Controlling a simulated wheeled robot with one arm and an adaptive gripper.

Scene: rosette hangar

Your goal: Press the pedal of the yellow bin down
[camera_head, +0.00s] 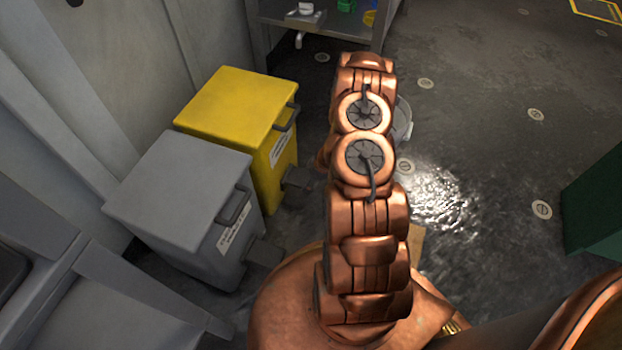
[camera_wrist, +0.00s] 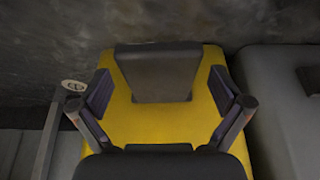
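The yellow bin (camera_head: 235,100) stands upright against the wall, its lid closed. Its dark grey pedal (camera_head: 296,178) sticks out low at the front, near the floor. My arm rises just to the right of it and hides my gripper in the head view. In the wrist view my gripper (camera_wrist: 160,97) is open and empty, its two fingers wide apart. Between and beyond the fingers lies the yellow bin (camera_wrist: 150,120), with a dark grey part on it; I cannot tell whether that part is handle or pedal.
A grey bin (camera_head: 185,190) with its own pedal (camera_head: 265,253) stands close beside the yellow one, and shows at the right of the wrist view (camera_wrist: 275,110). A shelf (camera_head: 325,25) stands behind. A green box (camera_head: 595,210) is at the right. Open floor lies between.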

